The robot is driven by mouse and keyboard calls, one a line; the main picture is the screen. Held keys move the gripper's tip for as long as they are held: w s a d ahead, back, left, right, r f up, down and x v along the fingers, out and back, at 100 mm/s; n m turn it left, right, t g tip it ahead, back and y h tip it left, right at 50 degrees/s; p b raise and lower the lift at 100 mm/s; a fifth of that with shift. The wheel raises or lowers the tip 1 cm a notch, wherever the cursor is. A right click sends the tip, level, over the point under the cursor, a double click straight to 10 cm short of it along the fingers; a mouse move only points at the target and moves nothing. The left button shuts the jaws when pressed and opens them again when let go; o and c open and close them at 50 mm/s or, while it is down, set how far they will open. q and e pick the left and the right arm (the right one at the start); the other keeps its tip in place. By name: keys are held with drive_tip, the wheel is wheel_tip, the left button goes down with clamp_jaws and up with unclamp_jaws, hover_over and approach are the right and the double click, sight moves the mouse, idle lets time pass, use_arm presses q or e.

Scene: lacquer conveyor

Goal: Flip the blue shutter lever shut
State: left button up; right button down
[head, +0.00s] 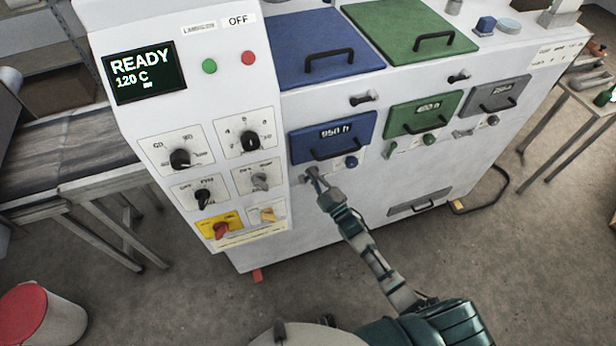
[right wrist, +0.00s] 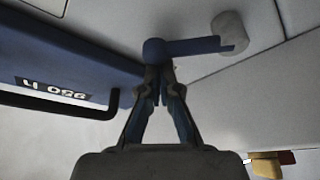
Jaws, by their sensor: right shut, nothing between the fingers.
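The blue shutter lever (right wrist: 195,46) shows in the right wrist view as a blue bar with a round blue end. It runs sideways from a pale grey pivot on the machine's white front. My right gripper (right wrist: 160,75) is shut and empty, its fingertips together at the lever's round end. I cannot tell whether they touch it. In the head view my right gripper (head: 313,173) is at the white panel by the lower left corner of the blue 950 h drawer (head: 332,136), and mostly hides the lever. My left gripper is not in view.
The control panel with knobs (head: 180,158) and a red switch on a yellow plate (head: 221,229) lies left of my gripper. A blue knob (head: 351,161) sits below the blue drawer's right side. The green drawer (head: 424,113) and grey drawer (head: 498,95) are further right.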

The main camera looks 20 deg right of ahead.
drive_tip(key=d+f+m+h, duration=0.1)
drive_tip(key=m, duration=0.2)
drive_tip(key=d+f+m+t+h+b, duration=0.1)
drive_tip(key=m+h, duration=0.1)
drive_tip(key=m, duration=0.2)
drive_tip(key=d+f+m+t+h+b, duration=0.1)
drive_tip(key=m, duration=0.2)
drive_tip(key=shift+d+h, duration=0.15)
drive_tip(key=shift+h, duration=0.15)
drive_tip(key=shift+w+d+f+m+h+b, duration=0.2)
drive_tip(key=shift+m+h, duration=0.25)
drive_tip(key=shift+m, duration=0.4)
drive_tip(key=shift+s+d+f+m+h+b, duration=0.15)
drive_tip(key=shift+f+m+h, duration=0.3)
drive_tip(key=shift+m, duration=0.45)
drive_tip(key=shift+w+d+f+m+h+b, duration=0.1)
drive_tip(key=shift+f+m+h+b, duration=0.1)
drive_tip(key=shift+m+h, duration=0.5)
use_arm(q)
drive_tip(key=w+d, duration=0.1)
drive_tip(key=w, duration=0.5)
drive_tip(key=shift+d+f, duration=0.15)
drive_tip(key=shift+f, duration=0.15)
use_arm(e)
drive_tip(key=shift+m, duration=0.35)
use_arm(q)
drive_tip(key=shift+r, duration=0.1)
use_arm(e)
drive_tip(key=shift+a+f, duration=0.1)
drive_tip(key=shift+f, duration=0.1)
